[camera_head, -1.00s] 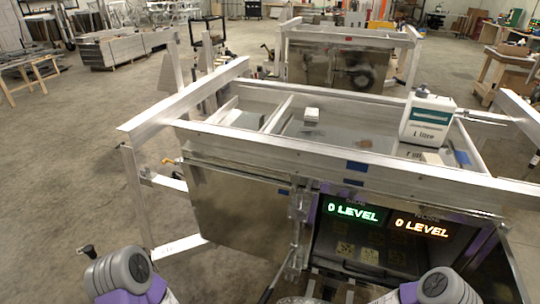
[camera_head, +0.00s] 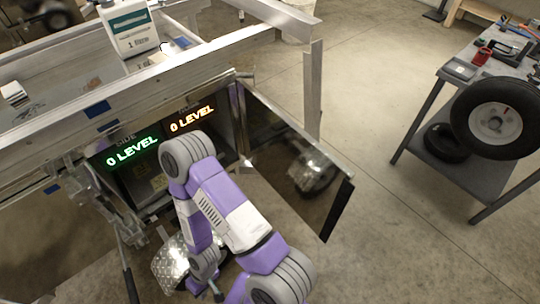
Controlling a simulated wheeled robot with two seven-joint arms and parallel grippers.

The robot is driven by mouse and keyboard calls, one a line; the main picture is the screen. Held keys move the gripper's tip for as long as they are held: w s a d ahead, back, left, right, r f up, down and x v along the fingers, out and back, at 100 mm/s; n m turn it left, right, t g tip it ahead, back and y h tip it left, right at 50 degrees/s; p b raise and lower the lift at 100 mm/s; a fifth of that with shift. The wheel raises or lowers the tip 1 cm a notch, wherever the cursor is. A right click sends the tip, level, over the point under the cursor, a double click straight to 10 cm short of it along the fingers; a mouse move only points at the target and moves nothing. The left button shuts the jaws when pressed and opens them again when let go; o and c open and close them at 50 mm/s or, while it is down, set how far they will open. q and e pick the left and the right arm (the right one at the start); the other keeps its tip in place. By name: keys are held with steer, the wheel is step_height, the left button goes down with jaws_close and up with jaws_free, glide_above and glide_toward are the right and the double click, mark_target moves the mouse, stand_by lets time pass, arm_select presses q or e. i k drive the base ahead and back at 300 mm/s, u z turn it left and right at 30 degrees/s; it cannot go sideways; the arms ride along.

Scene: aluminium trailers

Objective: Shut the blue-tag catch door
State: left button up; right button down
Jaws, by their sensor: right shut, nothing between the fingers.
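A door with a mirror-like face (camera_head: 290,160) stands open, swung out to the right of the trailer's compartment. A dark strip runs along its free edge. I see no blue tag on this face. Blue tags show on the trailer's top rail (camera_head: 97,109) and lower down at the left (camera_head: 52,188). The open compartment holds a green and an orange "0 LEVEL" sign (camera_head: 132,151). My right arm, purple and white, bends in front of the compartment. My right gripper (camera_head: 215,290) hangs low near the bottom edge, small, shut and empty, apart from the door. My left gripper is out of view.
A white jug (camera_head: 130,28) stands on the trailer top. A metal upright (camera_head: 313,90) rises behind the door. A grey bench (camera_head: 455,180) with a wheel (camera_head: 497,118) stands at the right. The floor between door and bench is clear.

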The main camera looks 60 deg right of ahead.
mark_target(317, 184)
steer(key=u, duration=1.45)
steer(key=k, duration=2.5)
steer(key=z, duration=1.8)
steer(key=i, duration=0.45)
steer(key=u, duration=0.9)
steer(key=k, duration=0.65)
steer(key=z, duration=1.15)
steer(key=i, duration=0.5)
